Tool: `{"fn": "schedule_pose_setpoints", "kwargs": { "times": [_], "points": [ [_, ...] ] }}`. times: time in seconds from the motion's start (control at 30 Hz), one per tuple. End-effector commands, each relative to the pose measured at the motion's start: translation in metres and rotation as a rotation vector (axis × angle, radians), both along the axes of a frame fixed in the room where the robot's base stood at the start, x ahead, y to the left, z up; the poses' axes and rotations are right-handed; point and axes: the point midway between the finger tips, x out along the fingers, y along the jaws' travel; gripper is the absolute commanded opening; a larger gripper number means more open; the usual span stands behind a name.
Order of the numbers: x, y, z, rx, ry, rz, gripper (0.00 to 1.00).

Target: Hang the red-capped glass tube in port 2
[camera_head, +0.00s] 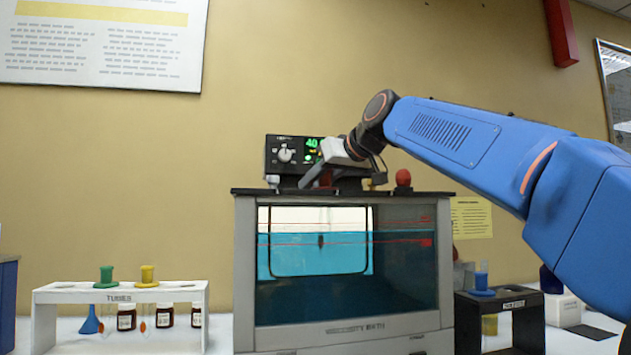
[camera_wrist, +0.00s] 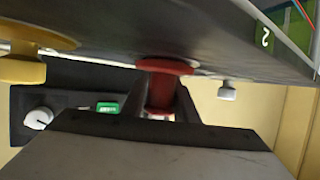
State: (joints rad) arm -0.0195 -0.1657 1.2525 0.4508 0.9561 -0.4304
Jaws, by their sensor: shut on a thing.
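In the wrist view my gripper (camera_wrist: 160,100) is shut on the red cap (camera_wrist: 162,88), with a dark finger on each side. The cap's wide red rim lies close against a dark surface; I cannot tell whether it touches. The glass tube below the cap is hidden. A white "2" label (camera_wrist: 265,38) shows to the right of the cap.
A yellow stopper (camera_wrist: 22,62) is left of my gripper in the wrist view. A rounded red object (camera_head: 403,178) stands on the bath's right side. The control box (camera_head: 285,155) stands behind. A white rack (camera_head: 60,296) with green and yellow stoppers is left; a black rack (camera_head: 530,310) is right.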

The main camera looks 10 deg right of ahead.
Motion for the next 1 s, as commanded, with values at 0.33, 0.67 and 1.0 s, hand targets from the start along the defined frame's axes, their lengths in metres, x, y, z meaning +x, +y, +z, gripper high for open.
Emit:
{"fn": "schedule_pose_setpoints", "kwargs": {
  "times": [0.33, 0.67, 1.0],
  "points": [
    [0.000, 0.000, -0.001, 0.000, -0.001, 0.000, 0.39],
    [0.000, 0.000, -0.001, 0.000, 0.000, 0.000, 0.49],
    [-0.033, -0.016, 0.015, -0.001, -0.004, -0.003, 0.49]
  ]
}}
